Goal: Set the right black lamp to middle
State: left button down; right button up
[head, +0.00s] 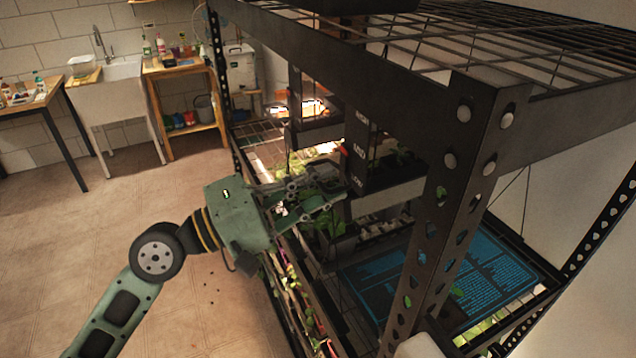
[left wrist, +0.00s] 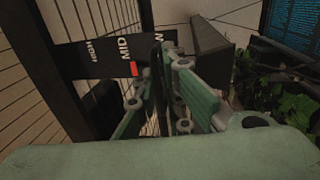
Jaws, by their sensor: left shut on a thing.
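The right black lamp (head: 385,196) hangs in the rack beside a black post plate (head: 361,140) marked HIGH, MID and LOW. In the left wrist view the plate (left wrist: 108,50) shows a red pointer (left wrist: 134,69) at the MID label. The dark lamp body (left wrist: 212,45) is just right of it. My left gripper (head: 328,188) reaches in from the left below the plate. It is shut on a thin dark upright part (left wrist: 157,85), which appears to belong to the lamp; its fingers partly hide the grip. My right gripper is not in view.
Seedlings (head: 330,226) stand below the lamp. A blue printed panel (head: 440,270) lies on the lower shelf. A thick perforated rack post (head: 437,220) stands in front at right. Open tiled floor (head: 130,215) lies to the left.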

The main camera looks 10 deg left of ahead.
pick_arm(q)
jog(key=shift+r, duration=0.9)
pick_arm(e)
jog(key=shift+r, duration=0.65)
pick_arm(q)
jog(key=c, duration=1.9)
grip_release()
jog(key=shift+f, duration=0.1)
jog(key=v, duration=1.2)
